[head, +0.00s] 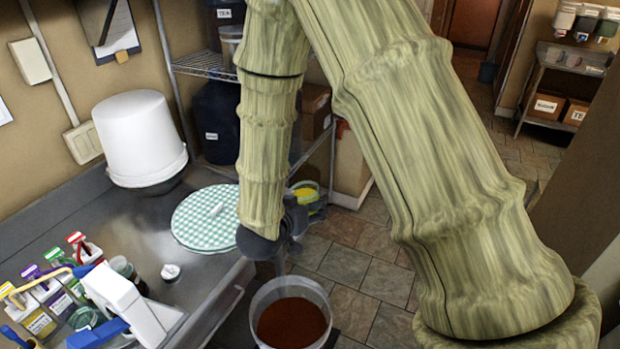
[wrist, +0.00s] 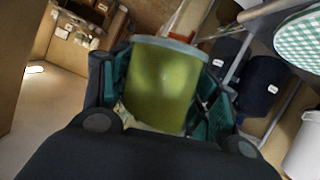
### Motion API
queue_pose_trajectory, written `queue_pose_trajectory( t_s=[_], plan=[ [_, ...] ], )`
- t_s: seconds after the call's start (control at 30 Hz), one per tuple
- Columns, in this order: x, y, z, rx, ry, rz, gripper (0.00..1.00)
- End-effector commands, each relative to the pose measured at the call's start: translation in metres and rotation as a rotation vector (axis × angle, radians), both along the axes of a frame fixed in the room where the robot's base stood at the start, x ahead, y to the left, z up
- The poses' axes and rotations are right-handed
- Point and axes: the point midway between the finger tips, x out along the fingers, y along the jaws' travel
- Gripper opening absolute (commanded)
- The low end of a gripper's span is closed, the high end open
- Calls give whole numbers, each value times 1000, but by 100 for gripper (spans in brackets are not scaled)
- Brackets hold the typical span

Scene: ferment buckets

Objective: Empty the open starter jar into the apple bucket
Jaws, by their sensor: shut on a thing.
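My gripper (head: 296,212) is beyond the table's right edge, at the end of my arm. In the wrist view its dark and teal fingers (wrist: 158,100) are shut on a see-through jar (wrist: 162,80) of cloudy yellow-green stuff with a grey-green rim. A yellow patch of what looks like this jar (head: 304,194) shows just past my gripper in the head view, partly hidden. I cannot tell its tilt. An open bucket (head: 290,289) of red-brown stuff stands below and nearer than my gripper, apart from it. No label on it can be read.
A grey table (head: 215,268) on the left holds an upturned white bucket (head: 138,135), a round checkered mat (head: 205,222), a small dark jar (head: 126,272) and several coloured cartons. A wire shelf with dark barrels (head: 212,122) stands behind. Tiled floor (head: 375,268) lies to the right.

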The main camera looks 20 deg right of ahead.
Motion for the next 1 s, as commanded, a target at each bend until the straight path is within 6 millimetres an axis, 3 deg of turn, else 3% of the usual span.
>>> queue_pose_trajectory(
  t_s=[0.03,0.1,0.27,1.0],
  plan=[
    [-1,0,19,-5,1,-21,24],
    [-4,0,30,-8,7,-47,24],
    [-8,0,39,-14,16,-78,24],
    [-9,0,-10,-35,40,-80,24]
  ],
)
